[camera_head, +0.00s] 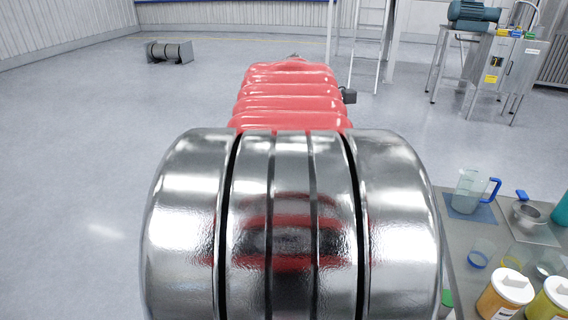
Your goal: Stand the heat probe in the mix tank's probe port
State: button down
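My own arm, a large polished metal link with a red ribbed section beyond it, fills the middle of the view and points away from me. My gripper does not show; the arm blocks the view there. I cannot make out the heat probe anywhere. I cannot pick out a mix tank or its probe port in this view either.
A machine (496,62) with a teal motor stands back right. A grey roller unit (170,52) sits back left. The left floor is clear.

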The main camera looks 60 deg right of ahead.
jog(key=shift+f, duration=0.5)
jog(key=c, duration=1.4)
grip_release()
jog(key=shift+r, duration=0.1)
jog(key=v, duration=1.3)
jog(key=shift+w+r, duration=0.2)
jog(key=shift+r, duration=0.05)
